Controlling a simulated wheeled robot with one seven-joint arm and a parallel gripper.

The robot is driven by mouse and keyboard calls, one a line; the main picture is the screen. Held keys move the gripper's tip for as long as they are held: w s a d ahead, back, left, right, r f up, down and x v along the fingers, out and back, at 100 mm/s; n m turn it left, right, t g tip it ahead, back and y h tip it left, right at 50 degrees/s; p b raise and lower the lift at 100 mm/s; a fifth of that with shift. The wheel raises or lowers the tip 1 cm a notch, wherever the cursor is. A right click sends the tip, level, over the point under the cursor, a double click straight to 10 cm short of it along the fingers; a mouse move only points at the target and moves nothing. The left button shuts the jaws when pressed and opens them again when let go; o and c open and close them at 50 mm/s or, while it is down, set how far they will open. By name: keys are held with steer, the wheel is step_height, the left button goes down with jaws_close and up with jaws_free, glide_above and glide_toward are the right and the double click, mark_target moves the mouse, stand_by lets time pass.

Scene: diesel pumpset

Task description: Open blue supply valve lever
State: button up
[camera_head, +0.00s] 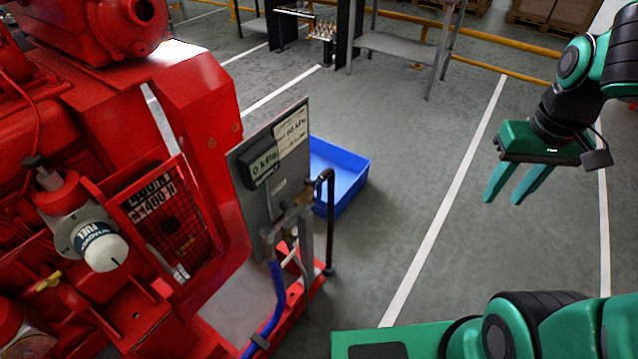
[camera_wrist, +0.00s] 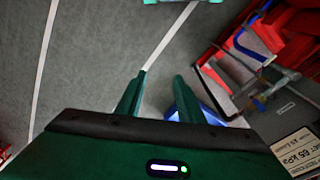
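A blue hose (camera_head: 275,298) rises from the red base to pipe fittings (camera_head: 290,222) in front of a grey panel (camera_head: 245,185). It also shows in the wrist view (camera_wrist: 240,42), at upper right. The panel carries a dark gauge display reading 0 kPa (camera_head: 259,163) and a label with 65 kPa (camera_head: 292,132). My gripper (camera_head: 505,199) is open and empty, well to the right of the fittings, over bare floor. Its two fingers stand apart in the wrist view (camera_wrist: 161,79).
A black bent pipe (camera_head: 330,220) stands just right of the fittings. A blue open crate (camera_head: 350,187) sits on the floor behind the panel. The red pumpset (camera_head: 200,110) fills the left. Grey floor between gripper and panel is clear.

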steer(key=w+a+f+n+t, duration=0.1)
steer(key=w+a+f+n, duration=0.1)
steer(key=w+a+n, duration=0.5)
steer(key=n+y, duration=0.4)
steer(key=n, duration=0.1)
glide_toward(320, 183)
steer(key=f, duration=0.1)
steer(key=shift+t, duration=0.4)
steer(key=x, duration=1)
steer(key=shift+s+a, duration=0.1)
steer(key=shift+s, duration=0.1)
jaws_close()
